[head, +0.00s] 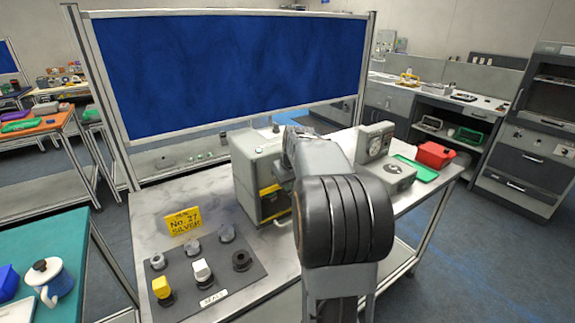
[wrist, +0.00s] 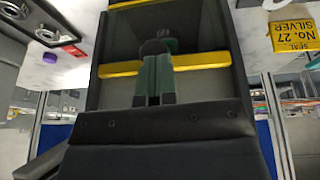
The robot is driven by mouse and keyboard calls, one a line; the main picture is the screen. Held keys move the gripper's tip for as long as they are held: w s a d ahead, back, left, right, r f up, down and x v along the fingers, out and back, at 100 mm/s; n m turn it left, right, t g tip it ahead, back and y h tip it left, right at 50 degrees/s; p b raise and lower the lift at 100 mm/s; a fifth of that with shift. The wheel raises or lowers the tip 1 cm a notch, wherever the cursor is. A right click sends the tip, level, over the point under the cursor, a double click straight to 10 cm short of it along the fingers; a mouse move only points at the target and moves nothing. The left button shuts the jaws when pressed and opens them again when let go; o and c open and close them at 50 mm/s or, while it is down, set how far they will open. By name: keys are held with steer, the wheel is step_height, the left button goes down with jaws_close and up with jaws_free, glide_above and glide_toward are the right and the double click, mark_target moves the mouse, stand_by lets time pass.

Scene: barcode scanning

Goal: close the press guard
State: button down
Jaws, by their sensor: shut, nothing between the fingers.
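The press (head: 258,165) is a pale grey box with a dark front opening, standing on the bench at centre. A yellow bar (head: 268,190) crosses its front in the head view, and a second yellow strip runs lower down. In the wrist view the yellow bar (wrist: 205,62) spans the dark opening, with another yellow edge at the top. I cannot tell which of these is the guard's edge. My gripper (wrist: 154,80) is shut and empty, its fingers in front of the yellow bar; I cannot tell if they touch it. In the head view my arm hides the gripper and part of the press front.
A grey device (head: 375,142), a green tray (head: 416,168) and a red bin (head: 435,155) are on the right.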

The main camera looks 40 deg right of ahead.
steer(key=v, duration=1.3)
steer(key=shift+w+a+r+p, duration=0.15)
steer(key=shift+w+r+p, duration=0.1)
steer(key=shift+r+p, duration=0.2)
